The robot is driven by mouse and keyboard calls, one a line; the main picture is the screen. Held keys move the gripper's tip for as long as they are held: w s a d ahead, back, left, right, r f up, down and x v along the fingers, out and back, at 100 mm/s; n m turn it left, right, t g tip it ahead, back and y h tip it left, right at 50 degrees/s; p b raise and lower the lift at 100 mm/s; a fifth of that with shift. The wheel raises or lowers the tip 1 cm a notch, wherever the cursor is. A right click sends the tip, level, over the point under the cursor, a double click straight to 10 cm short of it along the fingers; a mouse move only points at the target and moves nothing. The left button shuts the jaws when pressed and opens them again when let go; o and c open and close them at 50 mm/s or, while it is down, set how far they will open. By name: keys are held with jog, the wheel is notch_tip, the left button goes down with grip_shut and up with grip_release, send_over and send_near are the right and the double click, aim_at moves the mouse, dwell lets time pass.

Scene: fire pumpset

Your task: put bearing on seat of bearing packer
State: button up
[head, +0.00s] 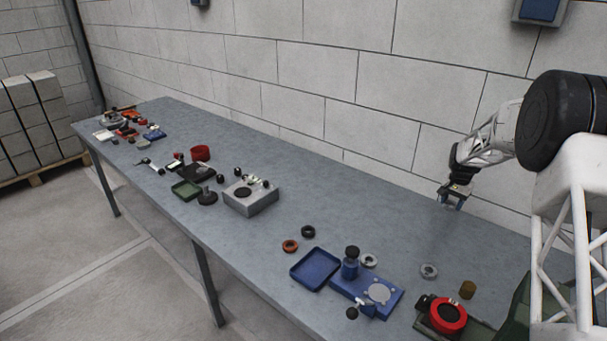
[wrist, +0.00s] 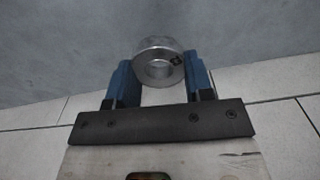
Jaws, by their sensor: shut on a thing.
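My gripper (head: 452,203) is raised above the back right part of the table. In the wrist view its two blue fingers (wrist: 160,80) are shut on a grey metal ring (wrist: 150,49), which looks like the bearing. The ring shows a dark mark on its face and an open hole. It is too small to make out in the head view. The blue bearing packer (head: 348,289) stands on the table at lower centre, left of and nearer than my gripper. It has a pale round seat (head: 380,293), which looks empty, and a black-capped blue cylinder (head: 351,262) at its back.
A blue tray (head: 315,270) lies left of the packer. Loose rings lie around: black (head: 308,231), orange (head: 290,246), pale (head: 369,261) and grey (head: 429,271). A brass cylinder (head: 467,290) and red round part (head: 447,315) stand at right. Table between gripper and packer is mostly clear.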

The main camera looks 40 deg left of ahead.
jog(key=shift+n, duration=0.5)
jog(key=a, duration=0.5)
jog(key=s+a+r, duration=0.1)
jog(key=a, duration=0.4)
jog(key=s+a, duration=0.1)
jog(key=a, duration=0.4)
jog(key=shift+s+a+r, duration=0.15)
jog(key=shift+a+r, duration=0.05)
jog(key=shift+a, duration=0.15)
jog(key=s+a+r+n, duration=0.1)
jog(key=s+a, duration=0.7)
jog(key=a, duration=0.7)
jog(key=s+a+r+n, duration=0.1)
jog(key=s+a, duration=0.8)
jog(key=a, duration=0.6)
jog(key=s+a+r+n, duration=0.1)
jog(key=s+a+r, duration=0.1)
jog(key=s+a, duration=0.6)
jog(key=a, duration=0.7)
jog(key=shift+s, duration=0.3)
jog(key=shift+f, duration=3.1)
jog(key=shift+f, duration=0.1)
jog(key=shift+f, duration=1.8)
jog(key=shift+f, duration=0.1)
